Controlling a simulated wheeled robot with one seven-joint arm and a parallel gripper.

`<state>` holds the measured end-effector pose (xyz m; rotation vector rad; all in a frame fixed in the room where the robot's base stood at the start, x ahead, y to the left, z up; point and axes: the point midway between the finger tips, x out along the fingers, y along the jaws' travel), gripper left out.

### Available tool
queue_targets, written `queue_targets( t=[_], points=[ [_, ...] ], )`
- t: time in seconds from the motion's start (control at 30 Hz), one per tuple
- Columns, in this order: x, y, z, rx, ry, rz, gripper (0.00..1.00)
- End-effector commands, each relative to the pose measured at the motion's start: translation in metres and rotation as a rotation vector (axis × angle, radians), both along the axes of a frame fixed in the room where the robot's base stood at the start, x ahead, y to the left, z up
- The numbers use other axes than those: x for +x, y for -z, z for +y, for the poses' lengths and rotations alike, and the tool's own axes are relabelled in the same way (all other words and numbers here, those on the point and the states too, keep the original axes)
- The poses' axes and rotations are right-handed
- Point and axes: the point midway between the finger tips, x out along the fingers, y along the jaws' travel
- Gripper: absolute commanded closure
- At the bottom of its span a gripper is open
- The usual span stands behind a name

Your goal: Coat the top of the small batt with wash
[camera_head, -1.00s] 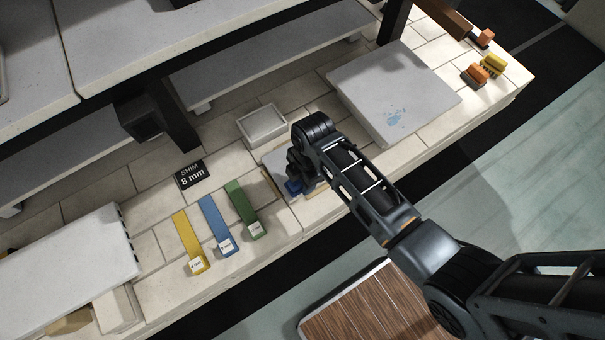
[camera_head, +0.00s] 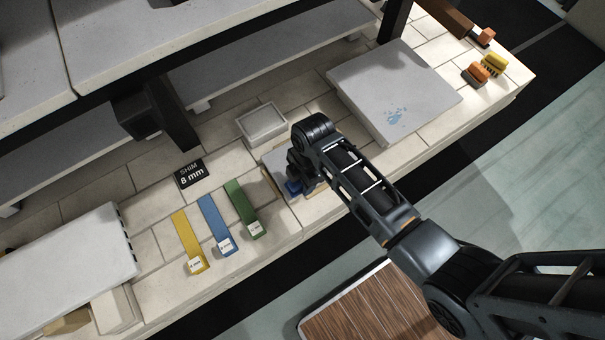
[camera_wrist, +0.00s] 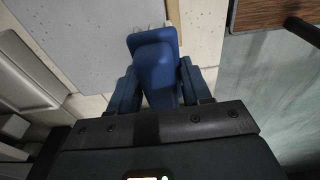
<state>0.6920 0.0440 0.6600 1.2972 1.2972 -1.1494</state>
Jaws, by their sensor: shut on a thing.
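The small batt (camera_head: 274,160) is a grey slab on the pale brick deck, partly hidden behind my gripper in the head view. It also shows in the wrist view (camera_wrist: 75,35), with a plain grey, speckled top where visible. My gripper (camera_wrist: 157,85) is shut on a blue-handled brush (camera_wrist: 154,62). The brush's pale tip points toward the right edge of the small batt. I cannot tell whether the bristles touch it. A white open-topped container (camera_head: 262,124) stands just behind the small batt, and its inside looks pale grey.
A larger grey slab (camera_head: 395,90) with a blue mark lies to the right. Yellow (camera_head: 189,240), blue (camera_head: 214,222) and green (camera_head: 242,207) strips and a black "SHIM 8 mm" card (camera_head: 192,174) lie to the left. A dark post (camera_head: 172,110) and raised shelves stand behind.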

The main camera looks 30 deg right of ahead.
Motion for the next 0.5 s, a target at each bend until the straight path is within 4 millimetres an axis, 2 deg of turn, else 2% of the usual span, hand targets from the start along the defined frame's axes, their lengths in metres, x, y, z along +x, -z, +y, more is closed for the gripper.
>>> queue_targets(
  t=[0.5],
  points=[
    [0.0003,0.0048,0.0000,0.000,0.000,-0.001,0.96]
  ],
)
